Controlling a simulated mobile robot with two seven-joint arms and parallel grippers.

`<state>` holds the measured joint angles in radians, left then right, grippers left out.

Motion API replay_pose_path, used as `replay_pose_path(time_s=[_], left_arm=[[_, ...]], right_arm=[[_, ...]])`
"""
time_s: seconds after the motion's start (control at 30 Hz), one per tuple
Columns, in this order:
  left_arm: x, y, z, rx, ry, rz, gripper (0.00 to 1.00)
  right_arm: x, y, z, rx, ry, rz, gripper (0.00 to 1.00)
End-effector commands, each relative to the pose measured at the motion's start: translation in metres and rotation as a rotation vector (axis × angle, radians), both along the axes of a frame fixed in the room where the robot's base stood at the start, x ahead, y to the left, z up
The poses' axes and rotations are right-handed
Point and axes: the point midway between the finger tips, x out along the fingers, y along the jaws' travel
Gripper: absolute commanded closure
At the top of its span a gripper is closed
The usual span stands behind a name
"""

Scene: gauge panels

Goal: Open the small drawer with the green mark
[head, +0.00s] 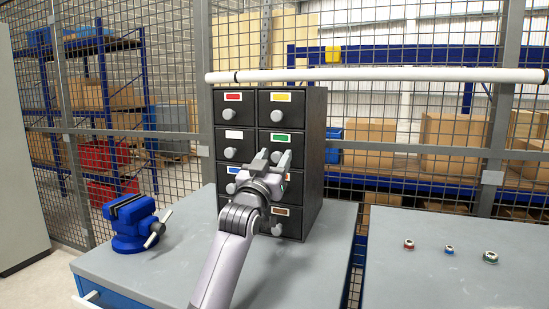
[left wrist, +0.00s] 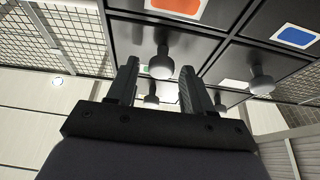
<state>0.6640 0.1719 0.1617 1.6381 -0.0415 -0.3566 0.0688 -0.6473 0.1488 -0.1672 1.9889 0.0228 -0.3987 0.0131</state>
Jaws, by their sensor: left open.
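A black cabinet (head: 314,165) with two columns of small drawers stands on a grey bench. The small drawer with the green mark (head: 281,124) is in the right column, second row from the top, and looks shut. Its round grey knob (head: 277,142) sits below the mark. My right gripper is not in view.
Other drawers carry red (head: 233,97), yellow (head: 281,97), white (head: 234,134) and blue marks, with knobs close by. A blue vise (head: 130,222) stands left on the bench. Several small nuts lie on the right-hand table (head: 420,285). A pale horizontal bar (head: 400,74) runs behind the cabinet.

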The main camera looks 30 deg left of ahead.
Motion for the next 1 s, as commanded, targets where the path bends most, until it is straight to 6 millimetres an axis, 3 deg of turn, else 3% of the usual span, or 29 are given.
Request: replay_pose_path(time_s=[0.33, 0.37, 0.5, 0.53, 1.0], left_arm=[[0.0034, 0.0008, 0.0015, 0.001, 0.0, 0.0, 0.49], [0.0034, 0.0008, 0.0015, 0.001, 0.0, 0.0, 0.52], [0.0033, 0.0008, 0.0014, 0.001, 0.0, 0.0, 0.98], [0.0033, 0.0008, 0.0014, 0.001, 0.0, 0.0, 1.0], [0.0034, 0.0007, 0.0018, 0.0, 0.001, 0.0, 1.0]], right_arm=[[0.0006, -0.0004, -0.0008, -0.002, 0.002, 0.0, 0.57], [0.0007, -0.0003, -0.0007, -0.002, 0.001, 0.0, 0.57], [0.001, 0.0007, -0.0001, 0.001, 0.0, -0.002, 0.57], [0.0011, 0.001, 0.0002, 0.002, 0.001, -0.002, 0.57], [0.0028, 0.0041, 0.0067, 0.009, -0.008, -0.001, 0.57]])
